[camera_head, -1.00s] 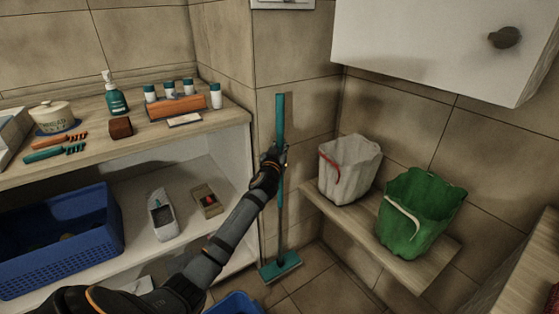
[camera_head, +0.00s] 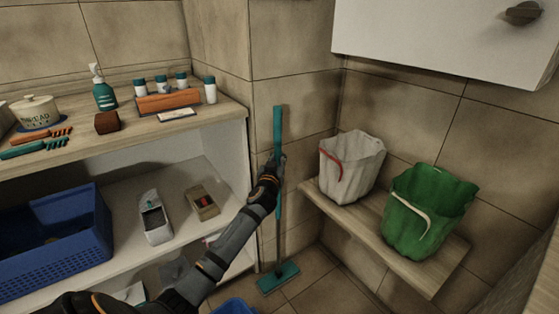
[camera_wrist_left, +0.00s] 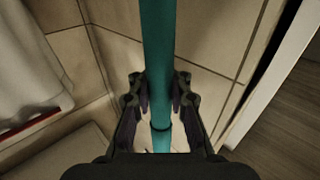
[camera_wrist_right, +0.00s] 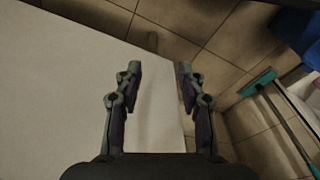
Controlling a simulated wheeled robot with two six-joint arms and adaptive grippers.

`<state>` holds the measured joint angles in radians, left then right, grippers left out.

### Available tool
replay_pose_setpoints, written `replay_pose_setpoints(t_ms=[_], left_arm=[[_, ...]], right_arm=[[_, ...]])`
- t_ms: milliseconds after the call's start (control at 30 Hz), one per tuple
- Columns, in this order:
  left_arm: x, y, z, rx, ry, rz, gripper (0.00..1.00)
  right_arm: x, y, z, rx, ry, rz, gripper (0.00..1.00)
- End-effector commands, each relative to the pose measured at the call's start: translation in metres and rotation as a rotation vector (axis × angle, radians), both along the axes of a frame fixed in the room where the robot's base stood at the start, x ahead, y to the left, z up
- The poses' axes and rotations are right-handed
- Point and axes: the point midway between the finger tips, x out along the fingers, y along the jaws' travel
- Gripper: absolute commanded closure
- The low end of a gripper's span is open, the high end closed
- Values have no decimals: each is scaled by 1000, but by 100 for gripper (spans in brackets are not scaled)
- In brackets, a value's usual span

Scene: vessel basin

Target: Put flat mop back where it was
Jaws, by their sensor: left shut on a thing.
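The flat mop (camera_head: 278,128) stands nearly upright in the corner beside the shelf unit, with a teal handle and a flat teal head (camera_head: 278,277) low at the tiled floor. I cannot tell whether the head touches the floor. My left gripper (camera_head: 272,168) is shut on the mop's handle around mid-height. In the left wrist view the teal handle (camera_wrist_left: 157,50) runs between the fingers (camera_wrist_left: 160,100). In the right wrist view my right gripper (camera_wrist_right: 158,85) is open and empty, and the mop head (camera_wrist_right: 258,82) shows at the right.
The shelf unit (camera_head: 238,165) is close on the left, with a blue basket (camera_head: 50,255). A white cabinet (camera_head: 430,40) hangs above right.

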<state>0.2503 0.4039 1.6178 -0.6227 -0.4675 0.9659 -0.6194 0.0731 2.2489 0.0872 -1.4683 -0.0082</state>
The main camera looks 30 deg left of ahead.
Motion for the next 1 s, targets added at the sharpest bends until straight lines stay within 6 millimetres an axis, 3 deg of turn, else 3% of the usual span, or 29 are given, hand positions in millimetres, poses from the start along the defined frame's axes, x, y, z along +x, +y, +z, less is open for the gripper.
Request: replay_pose_setpoints(t_ms=[333,367,567,900,1000], left_arm=[[0,0,0,3,-4,-1,100],[-1,0,-2,1,0,1,84],[-1,0,-1,0,0,1,59],[-1,0,3,1,0,0,59],[-16,-6,-1,2,2,-1,59]], right_arm=[[1,1,-3,5,-14,0,60],[1,1,-3,5,-16,0,60],[2,1,-2,5,-15,0,60],[0,0,2,1,-6,-1,60],[1,0,2,0,-3,-1,60]])
